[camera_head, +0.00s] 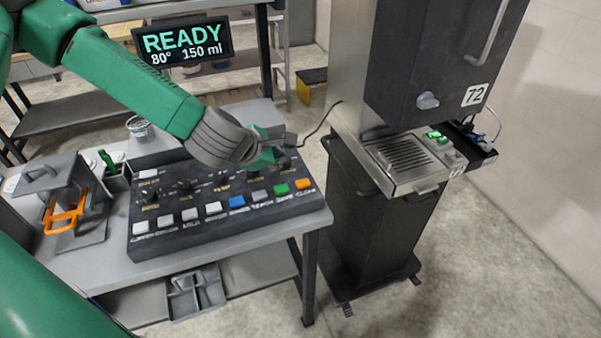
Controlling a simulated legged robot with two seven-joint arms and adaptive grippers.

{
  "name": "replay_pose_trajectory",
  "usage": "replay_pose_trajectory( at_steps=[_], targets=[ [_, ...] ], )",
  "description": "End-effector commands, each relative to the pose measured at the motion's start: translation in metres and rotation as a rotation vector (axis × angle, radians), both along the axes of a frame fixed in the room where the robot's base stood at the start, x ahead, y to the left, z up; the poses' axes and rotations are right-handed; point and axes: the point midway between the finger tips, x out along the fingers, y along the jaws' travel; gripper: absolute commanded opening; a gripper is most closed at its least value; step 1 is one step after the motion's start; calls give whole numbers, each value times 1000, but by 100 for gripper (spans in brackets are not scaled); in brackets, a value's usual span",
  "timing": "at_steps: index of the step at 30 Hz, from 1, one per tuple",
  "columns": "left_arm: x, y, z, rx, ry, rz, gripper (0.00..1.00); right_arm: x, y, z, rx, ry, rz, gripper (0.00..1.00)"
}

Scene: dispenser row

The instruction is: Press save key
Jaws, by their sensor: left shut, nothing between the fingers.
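A dark control panel (215,222) lies on the grey table, with a row of keys along its front edge. The row has several white keys, a blue key (237,202), a grey key (260,196), a green key (281,190) and an orange key (304,184). The labels under the keys are too small to read surely, so I cannot tell which one says save. My left gripper (279,148) is shut and empty. It is over the panel's back right part, behind the green and orange keys in the picture, and seems apart from them. My right gripper is not in view.
Knobs (184,187) stand on the panel behind the keys. A display (183,42) reads READY, 80°, 150 ml. A dispenser (440,60) marked 72 stands right of the table (200,254). An orange-handled holder (64,214) and a cup (139,127) are on the left.

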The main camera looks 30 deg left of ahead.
Motion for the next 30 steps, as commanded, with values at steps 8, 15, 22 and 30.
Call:
replay_pose_trajectory(
  at_steps=[8, 15, 22, 30],
  targets=[
    [4, 4, 9, -29, -10, 37, 0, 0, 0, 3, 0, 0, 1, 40],
    [5, 1, 8, -26, -9, 36, 0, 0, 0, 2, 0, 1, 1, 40],
    [5, 3, -5, -27, -8, 35, 0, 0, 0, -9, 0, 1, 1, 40],
    [5, 4, -41, -28, -8, 35, 0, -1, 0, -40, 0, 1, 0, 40]
  ],
)
